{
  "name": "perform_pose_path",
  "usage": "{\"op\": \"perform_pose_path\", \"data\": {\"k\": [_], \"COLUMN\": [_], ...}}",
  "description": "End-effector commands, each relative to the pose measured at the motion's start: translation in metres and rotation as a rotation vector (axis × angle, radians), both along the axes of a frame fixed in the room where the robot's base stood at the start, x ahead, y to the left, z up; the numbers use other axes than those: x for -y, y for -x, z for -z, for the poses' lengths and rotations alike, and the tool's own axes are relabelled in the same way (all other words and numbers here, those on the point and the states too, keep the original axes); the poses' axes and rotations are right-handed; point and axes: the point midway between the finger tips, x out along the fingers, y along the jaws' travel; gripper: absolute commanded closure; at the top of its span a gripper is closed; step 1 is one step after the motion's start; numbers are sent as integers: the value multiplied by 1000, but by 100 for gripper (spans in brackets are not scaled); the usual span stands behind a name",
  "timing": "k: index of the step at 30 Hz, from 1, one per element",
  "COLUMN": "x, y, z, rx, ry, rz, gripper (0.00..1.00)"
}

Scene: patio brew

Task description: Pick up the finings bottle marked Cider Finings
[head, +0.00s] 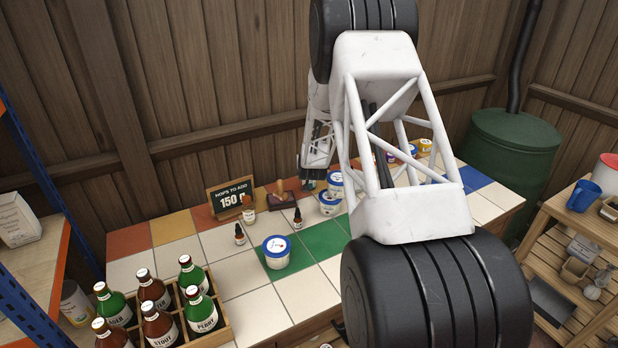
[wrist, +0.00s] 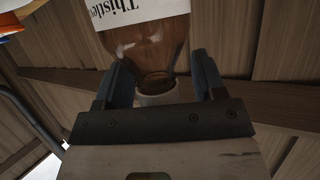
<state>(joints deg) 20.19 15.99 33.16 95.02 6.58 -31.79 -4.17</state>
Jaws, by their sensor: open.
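In the wrist view, a brown glass bottle (wrist: 150,45) with a white label reading "Thistle" and a pale cap lies between the two fingers of my gripper (wrist: 160,62). The fingers are apart on either side of it; I cannot tell whether they touch it. The rest of its label is cut off, so I cannot read whether it says Cider Finings. In the head view, my gripper (head: 312,183) is low at the back of the tiled table, partly hidden. A brown bottle (head: 248,211) and two small dark bottles (head: 240,235) (head: 297,218) stand left of it, their labels unreadable.
White tubs with blue lids (head: 277,256) stand on the tiled table (head: 245,300). A sign (head: 231,198) reads "Hops to add 150 g". A wooden crate (head: 212,338) of several large bottles is at front left. My arm hides much of the right side.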

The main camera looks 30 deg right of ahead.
Motion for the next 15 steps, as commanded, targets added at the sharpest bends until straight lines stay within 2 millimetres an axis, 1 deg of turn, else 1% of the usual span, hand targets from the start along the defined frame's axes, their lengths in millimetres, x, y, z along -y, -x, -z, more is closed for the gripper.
{"op": "perform_pose_path", "data": {"k": [1, 2, 13, 14, 15], "x": [0, 0, 0, 0, 0], "y": [0, 0, 0, 0, 0], "z": [0, 0, 0, 0, 0], "rx": [0, 0, 0, 0, 0], "ry": [0, 0, 0, 0, 0], "rz": [0, 0, 0, 0, 0], "gripper": [36, 41, 98, 100, 100]}}
